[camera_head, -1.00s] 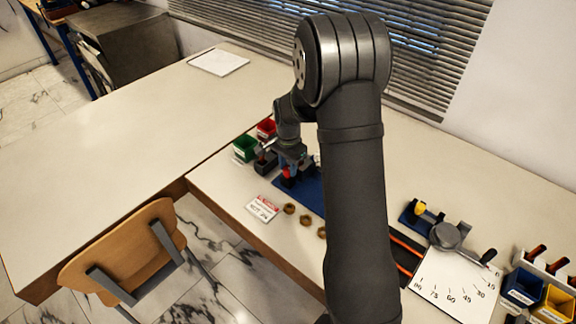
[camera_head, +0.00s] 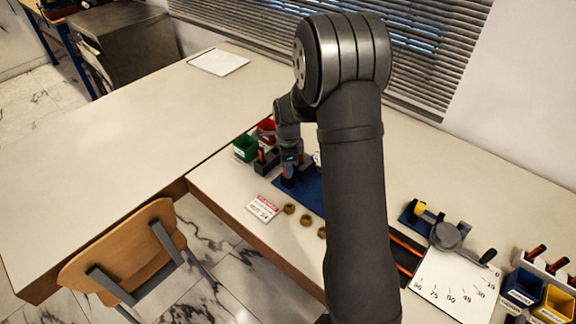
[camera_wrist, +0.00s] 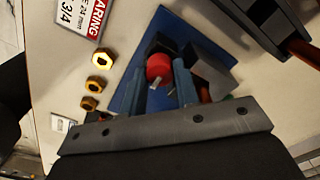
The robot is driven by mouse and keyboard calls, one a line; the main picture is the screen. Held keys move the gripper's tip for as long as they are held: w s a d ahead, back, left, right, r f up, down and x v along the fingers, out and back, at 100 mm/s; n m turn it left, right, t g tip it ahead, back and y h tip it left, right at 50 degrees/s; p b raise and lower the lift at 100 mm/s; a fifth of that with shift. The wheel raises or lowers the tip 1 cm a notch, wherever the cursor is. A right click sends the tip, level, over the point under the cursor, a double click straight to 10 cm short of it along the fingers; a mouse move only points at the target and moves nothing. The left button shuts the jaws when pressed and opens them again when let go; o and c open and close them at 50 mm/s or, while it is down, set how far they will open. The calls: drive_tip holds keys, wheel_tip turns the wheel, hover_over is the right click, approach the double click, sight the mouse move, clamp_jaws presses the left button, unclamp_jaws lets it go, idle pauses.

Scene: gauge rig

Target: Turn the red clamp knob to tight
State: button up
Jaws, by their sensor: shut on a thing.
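The red clamp knob (camera_wrist: 158,66) sits on a dark clamp on the blue base plate (camera_wrist: 128,92) in the wrist view. A small pale bar shows at its near side. My gripper (camera_wrist: 159,74) has one blue-grey finger on each side of the knob and is shut on it. In the head view my gripper (camera_head: 292,172) points down at the blue plate (camera_head: 311,192), and the knob is mostly hidden there. A grey block (camera_wrist: 212,70) stands right of the knob in the wrist view. No tight mark is readable.
Several brass nuts (camera_head: 289,208) and a bearing label card (camera_head: 262,208) lie in front of the plate. Green (camera_head: 245,148) and red (camera_head: 266,130) bins stand behind left, beside a dark holder (camera_head: 266,160). A gauge with a dial board (camera_head: 455,285) stands at right. The left table is mostly clear.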

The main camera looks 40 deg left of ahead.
drive_tip(key=shift+r, duration=0.1)
idle(0.5)
drive_tip(key=o, duration=0.7)
wheel_tip(320, 180, up, 17)
drive_tip(key=shift+r, duration=0.2)
drive_tip(key=shift+o, duration=0.3)
